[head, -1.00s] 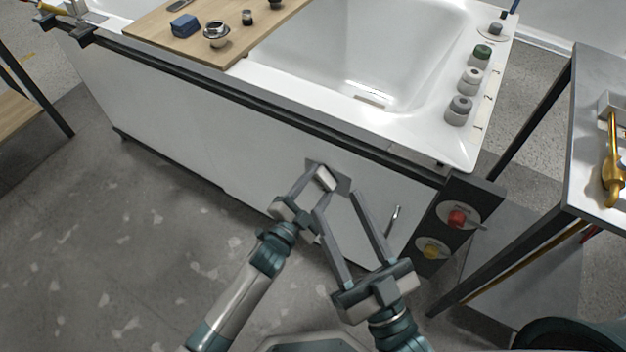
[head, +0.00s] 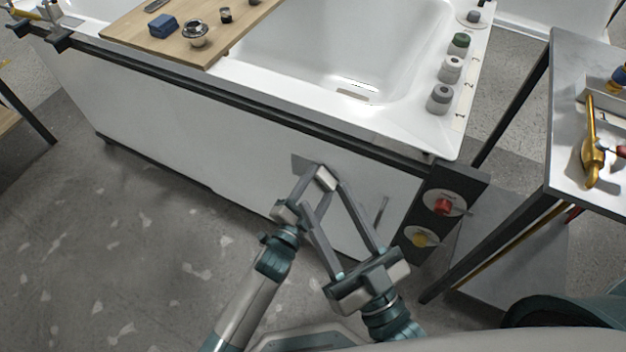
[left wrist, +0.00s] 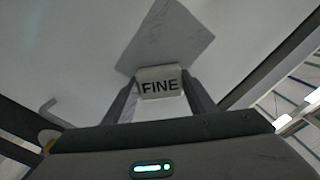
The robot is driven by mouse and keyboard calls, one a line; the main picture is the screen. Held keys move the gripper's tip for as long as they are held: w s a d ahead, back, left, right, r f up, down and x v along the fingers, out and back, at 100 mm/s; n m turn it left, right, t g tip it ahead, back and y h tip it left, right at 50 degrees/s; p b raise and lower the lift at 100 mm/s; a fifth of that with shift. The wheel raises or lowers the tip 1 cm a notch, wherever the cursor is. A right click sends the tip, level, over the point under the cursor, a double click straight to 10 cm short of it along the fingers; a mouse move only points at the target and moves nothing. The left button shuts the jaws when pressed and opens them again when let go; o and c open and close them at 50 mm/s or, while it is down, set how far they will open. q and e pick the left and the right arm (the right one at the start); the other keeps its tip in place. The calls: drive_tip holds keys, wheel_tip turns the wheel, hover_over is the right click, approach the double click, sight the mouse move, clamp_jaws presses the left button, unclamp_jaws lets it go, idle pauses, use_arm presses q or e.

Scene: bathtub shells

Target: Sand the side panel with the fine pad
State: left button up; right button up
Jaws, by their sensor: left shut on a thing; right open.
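The white side panel (head: 150,130) of the tub faces me and carries a grey patch (head: 302,163). My left gripper (head: 312,184) is shut on the small pale fine pad (head: 326,179), in front of the patch's lower right part. In the left wrist view the pad (left wrist: 160,84) reads "FINE" between the fingers, at the lower edge of the patch (left wrist: 166,38). I cannot tell whether the pad touches the panel. My right gripper (head: 322,198) is open and empty, its fingers pointing at the panel close beside and partly overlapping the left gripper in the picture.
A dark rail (head: 250,100) runs along the panel's top. A box with red (head: 443,206) and yellow (head: 420,240) knobs stands at its right end. A hook-like handle (head: 380,210) is on the panel. A wooden board (head: 125,30) spans the tub; a side table (head: 568,110) stands right.

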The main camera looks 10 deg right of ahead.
sight(340, 178)
use_arm(q)
drive_tip(key=shift+s+d, duration=0.15)
drive_tip(key=shift+d, duration=0.05)
idle(0.3)
drive_tip(key=shift+s+d+r, duration=0.1)
drive_tip(key=shift+s+d, duration=0.35)
drive_tip(key=shift+d, duration=0.25)
drive_tip(key=shift+s+d, duration=0.45)
drive_tip(key=shift+d, duration=0.25)
drive_tip(key=shift+s, duration=0.1)
drive_tip(key=shift+s+a+p, duration=0.25)
drive_tip(key=shift+s+p, duration=0.15)
drive_tip(key=shift+p+v, duration=0.85)
drive_tip(key=shift+v, duration=1.55)
drive_tip(key=shift+a, duration=0.2)
drive_tip(key=p+v, duration=0.1)
drive_tip(key=v, duration=0.1)
drive_tip(key=shift+s+a, duration=0.2)
drive_tip(key=shift+s, duration=0.15)
